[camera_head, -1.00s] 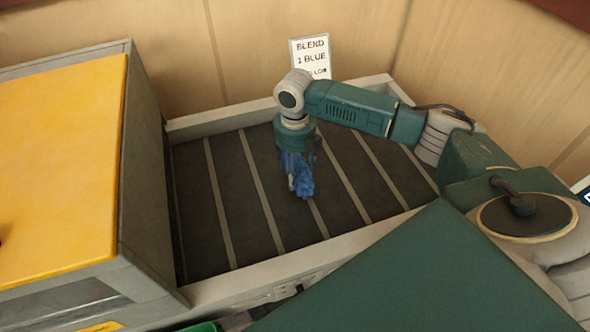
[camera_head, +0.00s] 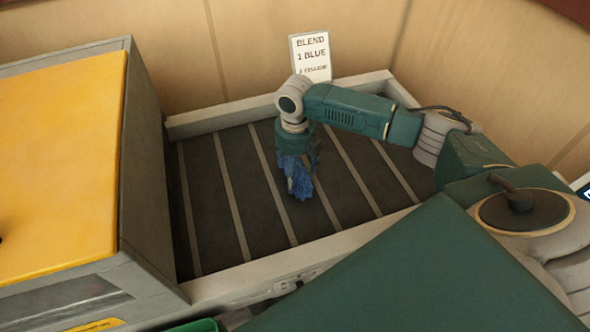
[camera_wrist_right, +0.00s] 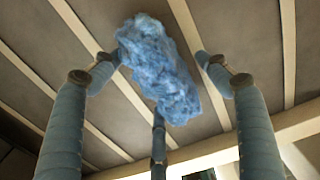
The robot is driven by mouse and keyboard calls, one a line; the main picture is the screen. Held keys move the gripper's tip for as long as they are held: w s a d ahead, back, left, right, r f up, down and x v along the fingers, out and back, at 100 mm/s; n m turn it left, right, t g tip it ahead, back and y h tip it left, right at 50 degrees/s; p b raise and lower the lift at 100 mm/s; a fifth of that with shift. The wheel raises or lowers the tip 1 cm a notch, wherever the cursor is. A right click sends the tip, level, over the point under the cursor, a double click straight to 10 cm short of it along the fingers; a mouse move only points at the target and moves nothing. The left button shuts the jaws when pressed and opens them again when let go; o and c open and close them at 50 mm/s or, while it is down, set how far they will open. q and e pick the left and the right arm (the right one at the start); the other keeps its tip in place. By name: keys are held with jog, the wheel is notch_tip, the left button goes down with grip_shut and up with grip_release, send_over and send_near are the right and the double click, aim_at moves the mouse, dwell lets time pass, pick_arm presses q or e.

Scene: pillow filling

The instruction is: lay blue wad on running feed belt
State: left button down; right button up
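The blue wad (camera_head: 298,180) is a fluffy, elongated clump low over the dark feed belt (camera_head: 215,235), directly below my right gripper (camera_head: 300,160). In the right wrist view the wad (camera_wrist_right: 160,70) lies among the spread fingers of my right gripper (camera_wrist_right: 158,75). A gap shows between the wad and the right finger; the left fingertip is close to it, and I cannot tell if they touch. The wad appears to rest on the belt (camera_wrist_right: 235,65), which has pale cross slats. My left gripper is not in view.
A grey machine with a yellow top (camera_head: 60,160) stands at the belt's left end. A pale frame (camera_head: 260,275) borders the belt. A sign (camera_head: 311,58) reading "BLEND 1 BLUE" stands behind. The belt is bare on both sides of the wad.

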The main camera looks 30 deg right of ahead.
notch_tip(320, 180, up, 13)
jog(key=b, duration=0.2)
jog(key=shift+r, duration=0.15)
dwell(0.4)
dwell(6.1)
